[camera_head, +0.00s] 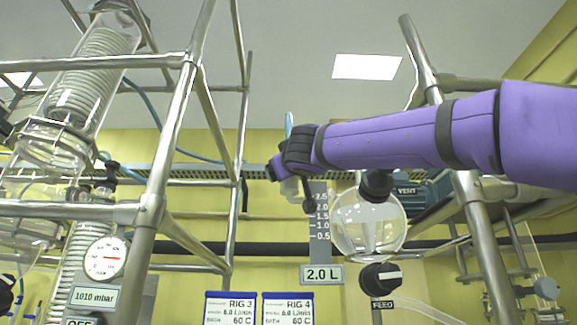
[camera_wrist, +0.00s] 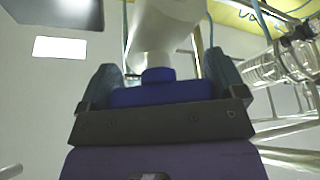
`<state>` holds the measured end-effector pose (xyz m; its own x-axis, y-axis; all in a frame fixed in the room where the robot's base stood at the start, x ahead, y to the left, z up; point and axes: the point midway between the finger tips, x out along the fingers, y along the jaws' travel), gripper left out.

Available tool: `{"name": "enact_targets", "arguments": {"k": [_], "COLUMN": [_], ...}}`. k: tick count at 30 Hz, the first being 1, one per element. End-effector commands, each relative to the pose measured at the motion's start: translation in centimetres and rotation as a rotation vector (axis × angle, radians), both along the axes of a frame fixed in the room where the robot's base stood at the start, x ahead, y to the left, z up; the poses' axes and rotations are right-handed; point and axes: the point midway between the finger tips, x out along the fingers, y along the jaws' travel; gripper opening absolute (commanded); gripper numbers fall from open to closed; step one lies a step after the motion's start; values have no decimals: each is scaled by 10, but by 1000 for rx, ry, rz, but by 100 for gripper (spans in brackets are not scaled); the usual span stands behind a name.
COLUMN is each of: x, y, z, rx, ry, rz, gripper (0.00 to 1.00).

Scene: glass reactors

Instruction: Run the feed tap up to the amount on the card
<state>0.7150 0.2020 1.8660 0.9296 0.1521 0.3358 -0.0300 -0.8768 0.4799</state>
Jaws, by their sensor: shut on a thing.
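The feed tap is a black round knob (camera_head: 380,277) with a white pointer mark, above the FEED label (camera_head: 382,304). A card reading 2.0 L (camera_head: 323,274) hangs under a grey scale (camera_head: 320,228) marked from 0.5 to 2.5. A round clear glass vessel (camera_head: 368,228) stands above the tap; I cannot tell its liquid level. My gripper (camera_head: 289,125), left of the vessel and above the tap, is apart from the tap.
A black knob (camera_head: 376,186) sits on the vessel's top, near the VENT label (camera_head: 407,191). RIG 3 (camera_head: 231,308) and RIG 4 (camera_head: 287,308) cards stand below. A metal frame (camera_head: 165,150) with glassware and a gauge (camera_head: 105,257) fills the left; another metal post (camera_head: 480,250) is at right.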

Motion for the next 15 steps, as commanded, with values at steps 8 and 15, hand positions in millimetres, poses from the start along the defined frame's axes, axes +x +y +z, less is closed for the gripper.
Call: {"name": "enact_targets", "arguments": {"k": [8, 15], "x": [0, 1], "y": [0, -2], "z": [0, 0], "rx": [158, 327], "ry": [-4, -10], "rz": [0, 0], "gripper": [66, 66]}}
